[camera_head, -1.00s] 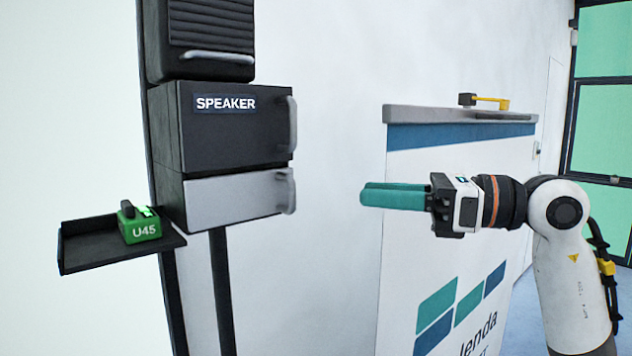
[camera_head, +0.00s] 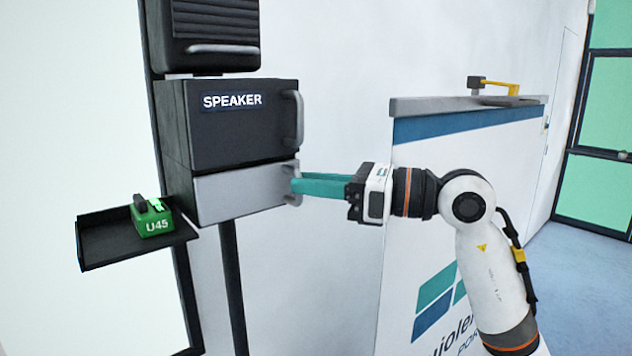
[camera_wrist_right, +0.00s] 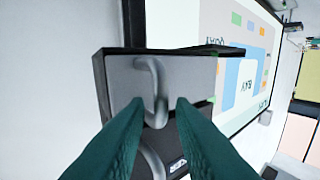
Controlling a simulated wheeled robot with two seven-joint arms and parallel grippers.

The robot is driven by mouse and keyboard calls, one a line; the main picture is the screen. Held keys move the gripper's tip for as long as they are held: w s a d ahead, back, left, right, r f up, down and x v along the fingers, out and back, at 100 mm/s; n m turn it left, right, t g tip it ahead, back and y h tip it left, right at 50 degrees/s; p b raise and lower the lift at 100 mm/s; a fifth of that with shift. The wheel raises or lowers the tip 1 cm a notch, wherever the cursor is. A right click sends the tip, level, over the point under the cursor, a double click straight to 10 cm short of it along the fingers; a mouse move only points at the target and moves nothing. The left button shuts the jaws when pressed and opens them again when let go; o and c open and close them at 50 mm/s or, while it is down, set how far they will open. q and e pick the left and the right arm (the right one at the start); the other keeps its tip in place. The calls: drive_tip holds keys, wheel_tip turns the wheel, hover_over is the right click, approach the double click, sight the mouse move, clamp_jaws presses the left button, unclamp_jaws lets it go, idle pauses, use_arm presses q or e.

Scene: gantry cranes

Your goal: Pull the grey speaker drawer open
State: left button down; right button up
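The grey speaker drawer (camera_head: 240,194) is flush in the cabinet below the black SPEAKER compartment (camera_head: 225,130). Its grey bar handle (camera_head: 290,198) is at the right end of its front, partly hidden by my fingers. My right gripper (camera_head: 295,184) has its teal fingertips at this handle. In the right wrist view, the drawer front (camera_wrist_right: 122,85) lies ahead and the handle (camera_wrist_right: 154,72) runs down between the two fingertips (camera_wrist_right: 160,102). The fingers stand apart with a gap around the handle; contact is not clear. My left gripper is not in view.
The black compartment has its own handle (camera_head: 295,118) just above. A black tray (camera_head: 95,250) with a green U45 block (camera_head: 152,217) juts out at the left. A white counter (camera_head: 420,175) stands behind my right arm.

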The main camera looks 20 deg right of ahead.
clamp_jaws()
drive_tip(key=s+d+b, duration=0.4)
drive_tip(key=s+b, duration=0.2)
drive_tip(key=s, duration=0.5)
drive_tip(key=shift+s, duration=0.2)
drive_tip(key=shift+d, duration=0.1)
drive_tip(key=shift+o, duration=1.4)
unclamp_jaws()
drive_tip(key=shift+s, duration=0.1)
